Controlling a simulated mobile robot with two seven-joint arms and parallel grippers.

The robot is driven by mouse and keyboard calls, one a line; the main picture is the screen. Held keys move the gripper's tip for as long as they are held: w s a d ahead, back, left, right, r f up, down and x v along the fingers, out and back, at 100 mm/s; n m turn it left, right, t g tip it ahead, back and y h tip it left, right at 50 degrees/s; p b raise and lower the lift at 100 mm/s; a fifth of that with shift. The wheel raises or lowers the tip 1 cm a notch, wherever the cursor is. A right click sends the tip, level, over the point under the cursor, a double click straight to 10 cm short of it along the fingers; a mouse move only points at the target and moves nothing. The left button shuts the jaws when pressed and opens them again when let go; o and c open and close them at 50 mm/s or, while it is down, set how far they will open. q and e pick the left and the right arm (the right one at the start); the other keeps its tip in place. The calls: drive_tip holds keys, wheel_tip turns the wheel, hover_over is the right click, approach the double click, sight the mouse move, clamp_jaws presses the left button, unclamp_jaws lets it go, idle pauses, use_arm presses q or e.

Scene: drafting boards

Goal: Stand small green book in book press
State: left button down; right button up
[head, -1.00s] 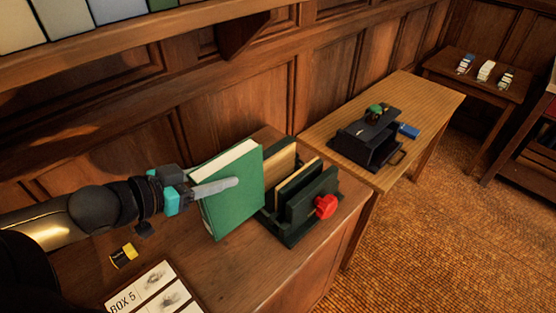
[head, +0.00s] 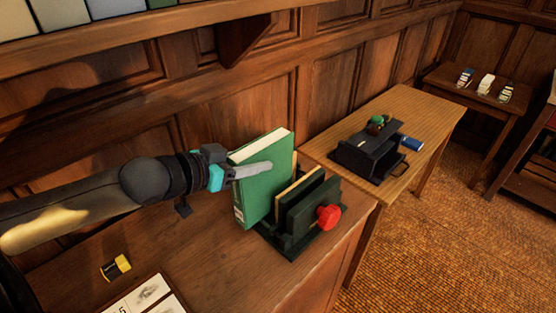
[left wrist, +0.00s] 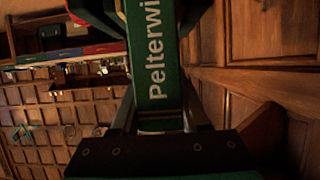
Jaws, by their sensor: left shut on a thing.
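The green book (head: 262,195) has cream page edges on top and stands close to upright. My left gripper (head: 250,171) is shut on it, with one grey finger lying across the front cover. The book press (head: 292,238) has dark green plates, pale wooden boards and a red knob (head: 328,217). The book is at the press's left end, its lower part next to the boards; I cannot tell whether it rests on the press base. In the left wrist view the book's lettered spine (left wrist: 155,60) shows above a dark bar. My right gripper is not in view.
A yellow and black small object (head: 116,268) and a card with pictures (head: 150,298) lie on the near desk (head: 215,270). A lighter wooden table (head: 415,110) to the right holds a black stand (head: 365,155). A panelled wall (head: 200,100) runs close behind.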

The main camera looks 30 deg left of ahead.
sight(277, 158)
use_arm(q)
drive_tip(key=shift+w+d+r, duration=0.15)
drive_tip(key=shift+w, duration=0.25)
drive_tip(key=shift+w+d+r, duration=0.1)
drive_tip(key=shift+w, duration=0.25)
drive_tip(key=shift+w+d, duration=0.25)
drive_tip(key=shift+w, duration=0.5)
drive_tip(key=shift+w+d, duration=0.25)
drive_tip(key=shift+w, duration=0.45)
drive_tip(key=shift+w+d, duration=0.25)
drive_tip(key=shift+w, duration=0.4)
drive_tip(key=shift+w+d, duration=0.2)
drive_tip(key=shift+w, duration=0.45)
drive_tip(key=shift+f+b, duration=0.45)
drive_tip(key=shift+f, duration=1.45)
drive_tip(key=shift+c, duration=2)
unclamp_jaws()
drive_tip(key=shift+s+f, duration=0.1)
drive_tip(key=shift+f, duration=0.1)
drive_tip(key=shift+s+r, duration=0.1)
drive_tip(key=shift+r, duration=0.05)
